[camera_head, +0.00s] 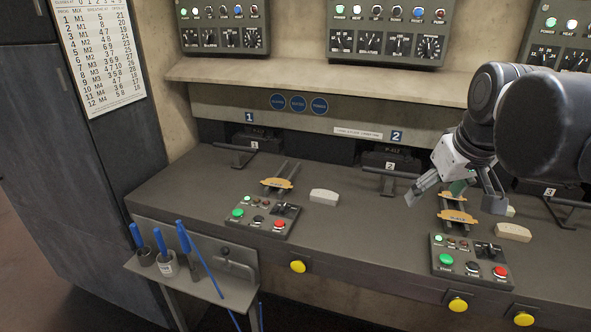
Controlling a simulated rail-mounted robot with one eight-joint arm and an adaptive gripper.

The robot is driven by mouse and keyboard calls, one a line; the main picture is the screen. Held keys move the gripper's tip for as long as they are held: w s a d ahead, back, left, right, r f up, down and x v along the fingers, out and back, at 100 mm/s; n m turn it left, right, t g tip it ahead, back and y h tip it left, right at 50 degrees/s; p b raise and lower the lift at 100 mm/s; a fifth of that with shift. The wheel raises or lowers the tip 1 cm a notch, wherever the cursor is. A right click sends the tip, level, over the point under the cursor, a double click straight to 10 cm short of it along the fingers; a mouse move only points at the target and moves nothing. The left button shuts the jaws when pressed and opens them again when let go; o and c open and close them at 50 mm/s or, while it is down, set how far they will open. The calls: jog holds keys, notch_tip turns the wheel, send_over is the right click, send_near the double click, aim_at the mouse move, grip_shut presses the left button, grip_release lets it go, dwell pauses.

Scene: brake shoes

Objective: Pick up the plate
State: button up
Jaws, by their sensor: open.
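It is unclear which piece is the plate. Likely candidates are the tan-orange flat pieces on short dark rails on the grey bench: one at the left station (277,183), one at the right station (459,217). A second tan-orange edge and a small green piece (458,187) show behind the right one, partly hidden by my gripper. My gripper (453,202) reaches down from the upper right, its two grey fingers spread wide around the right station. No held object shows between them. Whether the fingers touch anything cannot be told.
Button boxes (265,216) and (470,257) stand in front of the rails. Pale blocks (324,197) and (513,232) lie beside them. Dark presses with bar handles (391,172) line the back under a shelf (320,80). Blue-handled tools (160,242) stand at the front left.

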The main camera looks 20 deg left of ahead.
jog(key=w+a+r+n+g+p, duration=0.1)
jog(key=w+a+r+n+p, duration=0.2)
jog(key=w+a, duration=0.6)
jog(key=n+g+p, duration=0.4)
jog(key=n+p, duration=0.2)
jog(key=n, duration=0.3)
send_over(278, 183)
jog(key=d, duration=0.1)
notch_tip(278, 183, down, 18)
jog(key=shift+w+r, duration=0.1)
jog(key=shift+w, duration=0.05)
jog(key=f, duration=0.2)
jog(key=a+f+p, duration=0.1)
jog(key=f, duration=0.1)
jog(key=shift+f, duration=0.5)
jog(key=shift+f+b, duration=0.25)
jog(key=shift+b, duration=0.15)
